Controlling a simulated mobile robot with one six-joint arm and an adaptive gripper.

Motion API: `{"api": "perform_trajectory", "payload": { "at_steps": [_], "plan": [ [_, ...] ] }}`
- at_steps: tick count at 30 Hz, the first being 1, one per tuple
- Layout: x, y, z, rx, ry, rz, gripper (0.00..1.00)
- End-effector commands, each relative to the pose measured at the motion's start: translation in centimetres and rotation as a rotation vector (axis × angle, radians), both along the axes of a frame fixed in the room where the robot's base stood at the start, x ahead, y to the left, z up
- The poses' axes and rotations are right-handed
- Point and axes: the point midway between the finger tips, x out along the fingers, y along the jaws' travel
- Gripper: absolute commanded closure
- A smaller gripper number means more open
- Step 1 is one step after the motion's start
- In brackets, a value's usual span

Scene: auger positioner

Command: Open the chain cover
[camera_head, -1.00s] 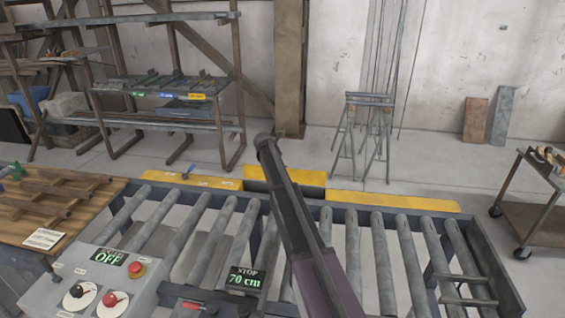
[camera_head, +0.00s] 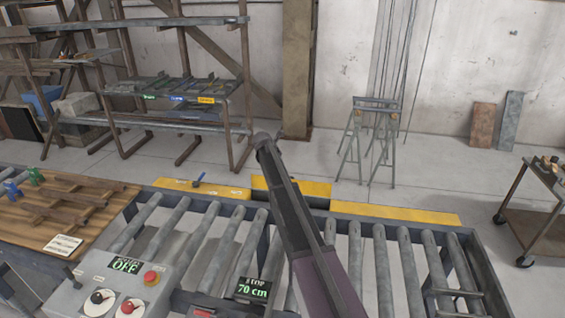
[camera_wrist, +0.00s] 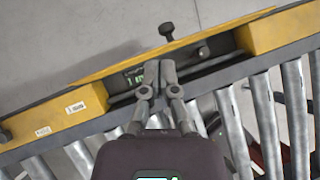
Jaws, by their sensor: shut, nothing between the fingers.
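The yellow chain cover (camera_head: 315,188) is the middle section on the far side of the roller conveyor. A dark recess (camera_head: 262,184) shows beside and below it. In the wrist view, a thin yellow edge (camera_wrist: 105,72) runs behind an open dark channel between two yellow blocks. A small green-lettered panel (camera_wrist: 140,75) and a black knob (camera_wrist: 167,30) show by that edge. My gripper (camera_wrist: 157,82) is shut and empty, its fingertips over the channel. I cannot tell if they touch anything. In the head view my arm hides part of the recess, and the fingers cannot be made out.
Fixed yellow covers (camera_head: 395,213) (camera_head: 203,189) flank the middle section. Conveyor rollers (camera_head: 408,262) lie in front. A control box (camera_head: 120,285) and wooden bench (camera_head: 90,225) are at left, a cart (camera_head: 535,207) at right. Floor behind is free up to the trestles (camera_head: 368,140).

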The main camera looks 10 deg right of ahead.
Motion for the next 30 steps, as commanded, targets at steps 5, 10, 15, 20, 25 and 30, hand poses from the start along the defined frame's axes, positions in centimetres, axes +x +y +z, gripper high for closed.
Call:
{"api": "perform_trajectory", "payload": {
  "at_steps": [5, 10, 15, 20, 25, 30],
  "plan": [
    [-0.3, 0.4, 1.5, 0.000, 0.000, 0.000, 1.00],
    [-0.4, 0.7, 2.0, 0.000, 0.000, -0.001, 1.00],
    [-0.4, 0.7, 2.1, 0.000, 0.000, -0.001, 1.00],
    [-0.4, 0.7, 2.1, 0.000, 0.000, -0.001, 1.00],
    [-0.4, 0.6, 2.1, 0.000, 0.000, -0.001, 1.00],
    [-1.5, 0.6, 2.0, 0.026, -0.014, -0.041, 1.00]
  ]
}}
